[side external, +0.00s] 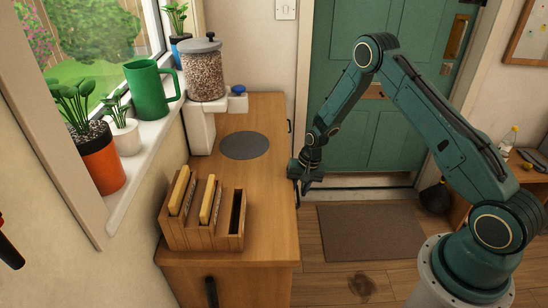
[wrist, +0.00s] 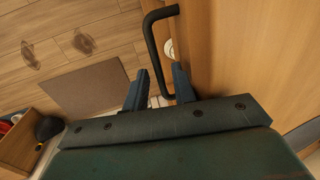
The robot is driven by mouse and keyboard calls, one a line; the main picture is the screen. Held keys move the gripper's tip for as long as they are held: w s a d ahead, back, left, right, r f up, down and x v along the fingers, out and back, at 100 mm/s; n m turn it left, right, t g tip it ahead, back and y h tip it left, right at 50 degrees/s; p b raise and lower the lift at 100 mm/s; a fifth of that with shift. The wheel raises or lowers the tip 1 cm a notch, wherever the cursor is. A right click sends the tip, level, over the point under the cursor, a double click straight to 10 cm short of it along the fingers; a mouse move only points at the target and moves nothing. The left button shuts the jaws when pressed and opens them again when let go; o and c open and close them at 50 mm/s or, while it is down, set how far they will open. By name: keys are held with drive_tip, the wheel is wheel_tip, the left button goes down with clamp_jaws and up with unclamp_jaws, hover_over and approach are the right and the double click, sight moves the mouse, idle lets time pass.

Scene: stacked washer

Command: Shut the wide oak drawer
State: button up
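The oak cabinet (side external: 270,215) stands along the wall under the window. In the wrist view, a black bar handle (wrist: 151,38) stands out from an oak face (wrist: 200,50), which I take to be the wide drawer's front. My gripper (side external: 297,187) is at the cabinet's right side, low beside the worktop edge. In the wrist view, the two fingers of my gripper (wrist: 160,84) are apart, with the handle's near end between them. I cannot tell whether they touch it. How far the drawer stands out is not clear from either view.
A wooden rack (side external: 190,235) with upright slabs and a grey round mat (side external: 244,145) lie on the worktop. A jar (side external: 205,72) stands behind. Another dark handle (side external: 211,291) is on the near cabinet face. The floor around the brown doormat (side external: 370,230) is open.

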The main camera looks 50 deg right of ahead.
drive_tip(key=s+d, duration=1.5)
wheel_tip(320, 180, up, 14)
drive_tip(key=s+d, duration=0.2)
drive_tip(key=w+a+r+n+h, duration=0.1)
drive_tip(key=a+r+n, duration=0.1)
drive_tip(key=a+r, duration=0.5)
drive_tip(key=shift+w+r, duration=0.35)
drive_tip(key=shift+r, duration=1.05)
drive_tip(key=s+d+f+m+y, duration=0.1)
drive_tip(key=s+d+f+m, duration=0.1)
drive_tip(key=d+f, duration=0.5)
wheel_tip(320, 180, down, 3)
drive_tip(key=shift+f, duration=0.15)
drive_tip(key=shift+d, duration=0.1)
